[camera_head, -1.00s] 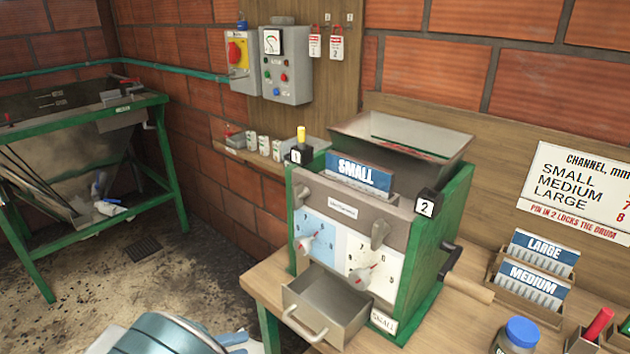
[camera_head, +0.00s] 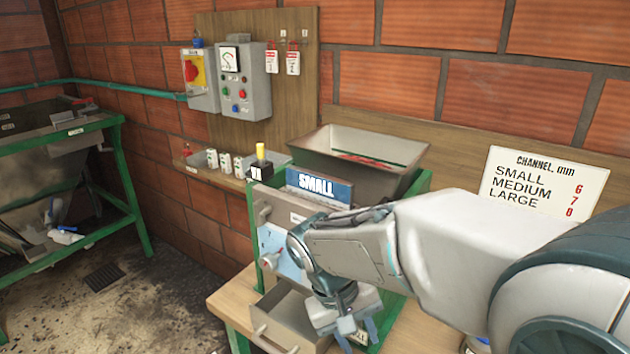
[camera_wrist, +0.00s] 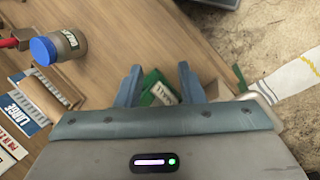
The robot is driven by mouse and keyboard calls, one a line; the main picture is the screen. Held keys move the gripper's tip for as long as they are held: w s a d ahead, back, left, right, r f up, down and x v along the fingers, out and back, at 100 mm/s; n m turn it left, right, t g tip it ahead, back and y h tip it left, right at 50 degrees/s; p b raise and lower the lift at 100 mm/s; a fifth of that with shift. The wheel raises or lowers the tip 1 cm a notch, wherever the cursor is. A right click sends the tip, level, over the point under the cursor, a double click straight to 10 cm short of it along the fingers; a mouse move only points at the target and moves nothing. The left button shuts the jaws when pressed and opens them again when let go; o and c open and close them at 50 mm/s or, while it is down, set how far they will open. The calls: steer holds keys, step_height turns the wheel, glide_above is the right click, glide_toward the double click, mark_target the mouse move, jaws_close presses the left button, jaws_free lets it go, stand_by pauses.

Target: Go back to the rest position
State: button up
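My gripper (camera_head: 357,334) is in front of the pulper, low by its open drawer (camera_head: 283,325), and my arm covers much of the pulper's right front. In the wrist view my gripper (camera_wrist: 160,88) points down with its two blue fingers apart and nothing between them. Below the fingers a green part with a white label (camera_wrist: 160,92) shows over the wooden table top. The pulper carries a blue SMALL plate (camera_head: 320,187) under its hopper (camera_head: 360,155). The dials and crank are mostly hidden in the head view.
A jar with a blue lid (camera_wrist: 58,47) and a rack with a LARGE plate (camera_wrist: 25,108) stand on the table in the wrist view. A control box (camera_head: 240,82) is on the back wall. A green-framed trough (camera_head: 60,150) stands left.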

steer(key=s+d+r+m+t+y, duration=0.2)
steer(key=s+d+t+y, duration=0.1)
steer(key=s+d, duration=0.3)
steer(key=shift+d+r+m+t+y, duration=0.15)
steer(key=shift+d+m+t+y, duration=0.3)
steer(key=shift+d, duration=0.45)
stand_by(1.4)
